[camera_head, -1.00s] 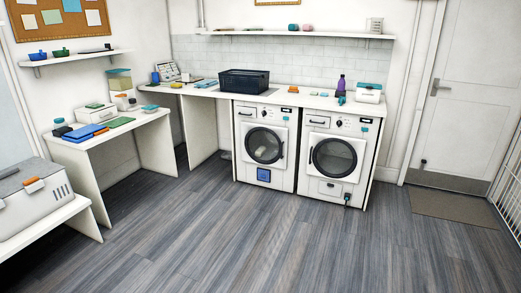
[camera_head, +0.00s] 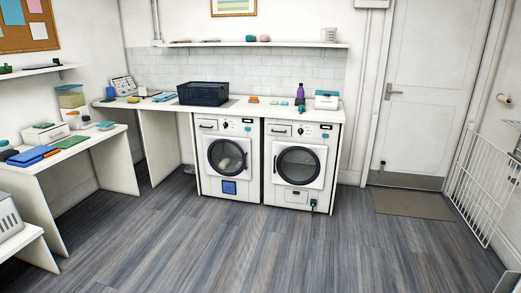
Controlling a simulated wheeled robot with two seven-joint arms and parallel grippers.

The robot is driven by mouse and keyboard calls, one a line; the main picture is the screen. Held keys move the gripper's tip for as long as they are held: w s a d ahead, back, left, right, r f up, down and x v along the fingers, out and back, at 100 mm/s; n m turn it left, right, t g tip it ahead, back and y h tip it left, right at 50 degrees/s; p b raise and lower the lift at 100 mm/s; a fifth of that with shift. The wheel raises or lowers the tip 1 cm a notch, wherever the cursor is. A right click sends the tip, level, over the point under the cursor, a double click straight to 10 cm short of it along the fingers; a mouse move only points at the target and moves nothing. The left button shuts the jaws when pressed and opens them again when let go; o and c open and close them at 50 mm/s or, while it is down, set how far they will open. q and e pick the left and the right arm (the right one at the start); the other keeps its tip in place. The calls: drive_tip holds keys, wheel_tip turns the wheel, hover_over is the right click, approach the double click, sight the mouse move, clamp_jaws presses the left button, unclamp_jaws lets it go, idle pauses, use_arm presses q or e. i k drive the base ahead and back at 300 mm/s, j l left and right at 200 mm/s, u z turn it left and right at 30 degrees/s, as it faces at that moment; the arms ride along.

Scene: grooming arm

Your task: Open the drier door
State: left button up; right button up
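Two white front-loading machines stand side by side under the back counter. The left machine (camera_head: 229,160) has a round dark-rimmed door and a blue square panel low on its front. The right machine (camera_head: 298,166) has a similar round door (camera_head: 298,168) and a small dark item at its lower right. Both doors look shut. I cannot tell for certain which machine is the drier. Neither of my grippers is in view.
The grey floor (camera_head: 260,240) before the machines is clear. A dark basket (camera_head: 203,94) and a purple bottle (camera_head: 300,92) stand on the counter. A doormat (camera_head: 412,204) lies by the room door (camera_head: 408,90). A white wire gate (camera_head: 478,188) stands at right.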

sight(209, 142)
drive_tip(key=i+l, duration=0.1)
drive_tip(key=i, duration=4.25)
drive_tip(key=j+u, duration=0.05)
drive_tip(key=j, duration=0.05)
